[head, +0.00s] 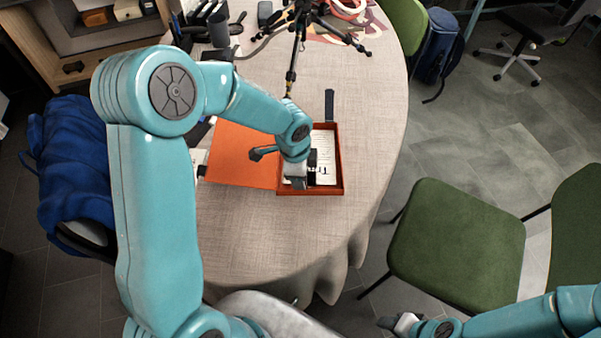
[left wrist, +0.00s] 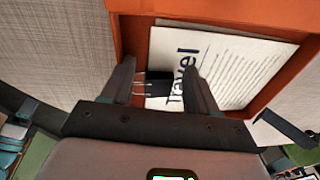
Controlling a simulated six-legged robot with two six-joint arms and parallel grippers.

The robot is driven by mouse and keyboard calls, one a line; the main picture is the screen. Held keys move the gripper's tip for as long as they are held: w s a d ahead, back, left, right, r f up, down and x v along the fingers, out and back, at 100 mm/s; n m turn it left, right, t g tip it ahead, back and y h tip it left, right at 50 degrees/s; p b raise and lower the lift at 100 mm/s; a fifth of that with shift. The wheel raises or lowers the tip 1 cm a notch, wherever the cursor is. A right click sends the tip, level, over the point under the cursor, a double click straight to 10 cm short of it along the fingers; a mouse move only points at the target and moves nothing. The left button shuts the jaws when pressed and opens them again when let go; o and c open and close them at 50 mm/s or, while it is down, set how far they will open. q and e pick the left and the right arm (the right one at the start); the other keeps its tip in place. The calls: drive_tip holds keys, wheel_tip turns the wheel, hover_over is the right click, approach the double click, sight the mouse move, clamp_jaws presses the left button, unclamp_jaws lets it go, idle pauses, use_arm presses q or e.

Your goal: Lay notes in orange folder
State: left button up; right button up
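The orange folder (head: 341,178) lies open on the table like a shallow box, with its orange cover (head: 240,158) spread flat to the left. White printed notes (head: 326,143), headed "Travel", lie in the tray part. In the left wrist view the notes (left wrist: 235,62) lie slightly turned inside the orange wall (left wrist: 230,12). A black binder clip (left wrist: 158,86) sits at their edge. My left gripper (left wrist: 158,68) is over the folder, its two fingers apart on either side of the clip. In the head view it hides part of the notes. My right gripper (head: 402,322) is low beside the green chair, away from the table.
A black tripod (head: 296,40) and a dark cup (head: 219,30) stand at the back of the table (head: 375,110). A dark flat object (head: 329,104) lies just behind the folder. A green chair (head: 455,240) is at the right. Bare tablecloth lies in front of the folder.

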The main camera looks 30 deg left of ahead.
use_arm(q)
drive_tip(key=shift+s, duration=0.15)
drive_tip(key=shift+r, duration=0.1)
wheel_tip(320, 180, up, 12)
drive_tip(key=s+p, duration=0.1)
drive_tip(key=shift+s+a+p, duration=0.2)
drive_tip(key=shift+s+p, duration=0.05)
drive_tip(key=shift+p, duration=0.1)
idle(0.4)
